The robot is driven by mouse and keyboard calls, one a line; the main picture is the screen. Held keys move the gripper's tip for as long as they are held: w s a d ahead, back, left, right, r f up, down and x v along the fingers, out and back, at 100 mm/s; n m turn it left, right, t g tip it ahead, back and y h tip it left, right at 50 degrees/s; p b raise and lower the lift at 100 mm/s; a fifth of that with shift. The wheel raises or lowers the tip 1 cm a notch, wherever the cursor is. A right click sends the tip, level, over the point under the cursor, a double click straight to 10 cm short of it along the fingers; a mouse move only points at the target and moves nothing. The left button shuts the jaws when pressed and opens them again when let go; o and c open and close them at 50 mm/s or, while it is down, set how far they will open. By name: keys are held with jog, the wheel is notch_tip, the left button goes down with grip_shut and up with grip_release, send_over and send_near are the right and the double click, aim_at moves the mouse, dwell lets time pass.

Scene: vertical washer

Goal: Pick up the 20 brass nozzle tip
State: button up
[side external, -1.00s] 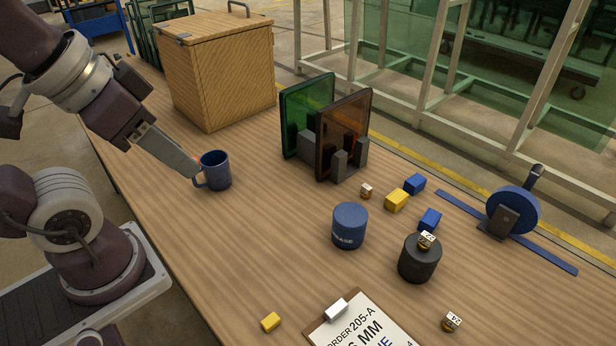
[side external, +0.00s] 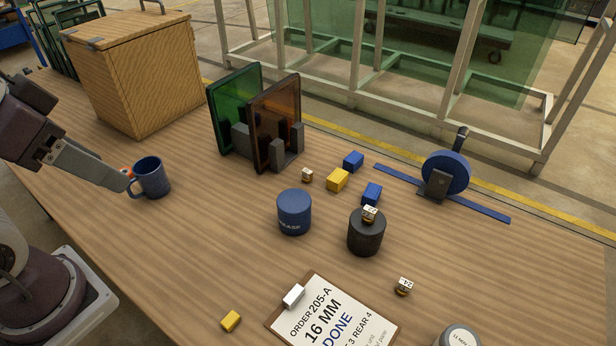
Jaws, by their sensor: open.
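Three small brass nozzle tips with white labelled tops are in view. One brass tip (side external: 307,176) stands on the table near the coloured panels; its label is too small to read. Another brass tip (side external: 369,215) sits on top of a dark cylinder (side external: 366,236). A third brass tip (side external: 403,288) stands on the table right of the clipboard. I cannot surely read which is the 20. My gripper (side external: 127,179) is at the left, open, its end close beside the blue mug's handle and far from all the tips. Its fingers are seen partly edge-on.
A blue mug (side external: 153,177) stands by my gripper. Green (side external: 236,105) and amber (side external: 274,120) panels stand behind. A blue canister (side external: 294,213), blue and yellow blocks (side external: 338,180), a blue wheel on a stand (side external: 446,173) and a clipboard (side external: 332,314) surround the tips. A wooden box (side external: 135,75) stands behind.

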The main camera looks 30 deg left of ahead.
jog(key=w+a+r+n+t+y, duration=0.1)
jog(key=w+a+r+y, duration=0.1)
jog(key=w+a+r, duration=0.3)
jog(key=w+a+r+n+t+y, duration=0.1)
jog(key=w+a+r+y, duration=0.15)
jog(key=w, duration=0.35)
jog(key=w+r+m+t, duration=0.2)
jog(key=w+r+t, duration=0.2)
jog(key=w, duration=1.1)
jog(key=m+h, duration=0.4)
jog(key=h, duration=0.6)
send_over(306, 172)
jog(key=s+a, duration=0.2)
jog(key=s, duration=0.3)
notch_tip(306, 172, down, 8)
jog(key=r, duration=0.1)
jog(key=shift+m+y, duration=0.3)
jog(key=shift+y, duration=0.05)
jog(key=f, duration=3.3)
jog(key=shift+s+a+f, duration=0.15)
jog(key=shift+s+f, duration=0.15)
jog(key=shift+f, duration=0.1)
jog(key=x, duration=0.7)
jog(key=shift+w+f, duration=0.15)
jog(key=shift+f, duration=0.05)
grip_shut()
